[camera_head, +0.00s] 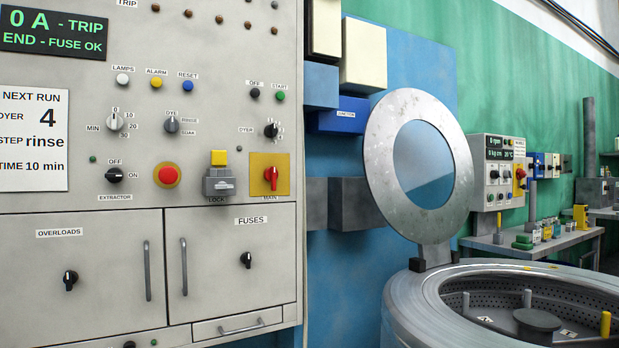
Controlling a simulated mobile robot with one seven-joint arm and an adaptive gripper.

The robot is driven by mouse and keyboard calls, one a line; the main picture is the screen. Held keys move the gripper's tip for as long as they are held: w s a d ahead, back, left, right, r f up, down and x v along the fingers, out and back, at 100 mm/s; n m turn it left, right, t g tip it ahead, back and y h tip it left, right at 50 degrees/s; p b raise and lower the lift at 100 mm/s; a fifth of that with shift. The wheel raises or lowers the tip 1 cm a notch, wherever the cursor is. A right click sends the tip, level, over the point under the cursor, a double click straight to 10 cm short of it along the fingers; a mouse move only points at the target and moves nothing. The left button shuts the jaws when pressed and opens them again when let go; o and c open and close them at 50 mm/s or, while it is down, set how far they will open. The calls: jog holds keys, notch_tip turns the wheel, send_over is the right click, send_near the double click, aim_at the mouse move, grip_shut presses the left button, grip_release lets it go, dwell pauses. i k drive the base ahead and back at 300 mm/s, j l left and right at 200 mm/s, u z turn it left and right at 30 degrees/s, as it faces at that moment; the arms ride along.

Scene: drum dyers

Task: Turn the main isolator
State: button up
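The main isolator (271,178) is a red rotary handle on a yellow square plate, labelled MAIN, at the right side of the grey control panel (60,235). Its handle looks roughly upright. A grey lock block (219,186) with a yellow top, labelled LOCK, sits just left of it. A display (54,32) at the top left reads "0 A - TRIP END - FUSE OK". My gripper is not in this view.
A red push button (168,175) and several knobs are left of the lock. Doors labelled OVERLOADS (105,300) and FUSES (220,285) are below, both shut. A round drum machine (405,300) with its ring lid (385,160) raised stands at the right.

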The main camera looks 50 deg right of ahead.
aim_at(271, 174)
jog(key=z, duration=1.35)
jog(key=i, duration=0.1)
jog(key=z, duration=0.05)
